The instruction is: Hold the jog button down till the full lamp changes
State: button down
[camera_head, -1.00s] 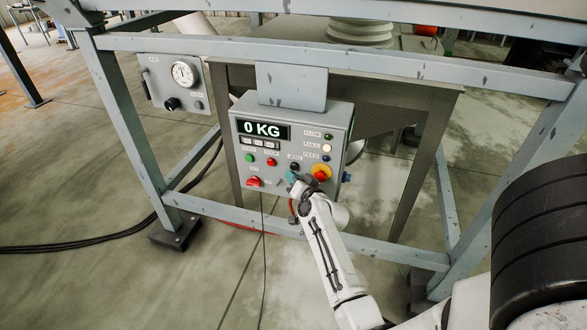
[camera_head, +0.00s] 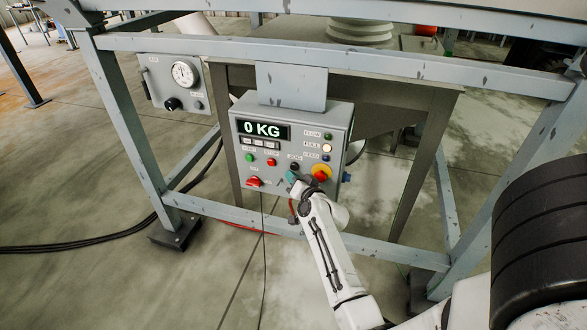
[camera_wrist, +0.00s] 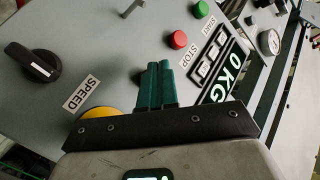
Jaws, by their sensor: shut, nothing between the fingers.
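The grey control box (camera_head: 243,165) hangs on the frame, with its display reading 0 KG. The full lamp (camera_head: 327,148) glows pale cream at the box's right side. The black jog button (camera_head: 294,167) shows under its label, just above my fingertips. My gripper (camera_head: 291,176) is shut, its teal fingers together and empty against or very near the panel. In the wrist view the fingers (camera_wrist: 157,84) point at the panel and hide the jog button, so contact and how far it is pressed cannot be told.
The yellow-and-red emergency stop (camera_head: 320,173) sits close right of my fingers. The green start button (camera_head: 249,158), red stop button (camera_head: 271,162) and red switch (camera_head: 254,181) are to the left. The speed knob (camera_wrist: 35,62) shows in the wrist view. A frame bar (camera_head: 230,214) runs below.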

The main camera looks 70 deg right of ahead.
jog(key=shift+d+f+b, duration=0.1)
jog(key=shift+d+b, duration=0.15)
jog(key=shift+b, duration=0.2)
jog(key=shift+d, duration=0.2)
jog(key=shift+d+b, duration=0.5)
jog(key=shift+b, duration=0.35)
dwell(1.8)
jog(key=shift+a, duration=0.1)
dwell(3.5)
jog(key=shift+a+p, duration=0.85)
jog(key=shift+p, duration=0.15)
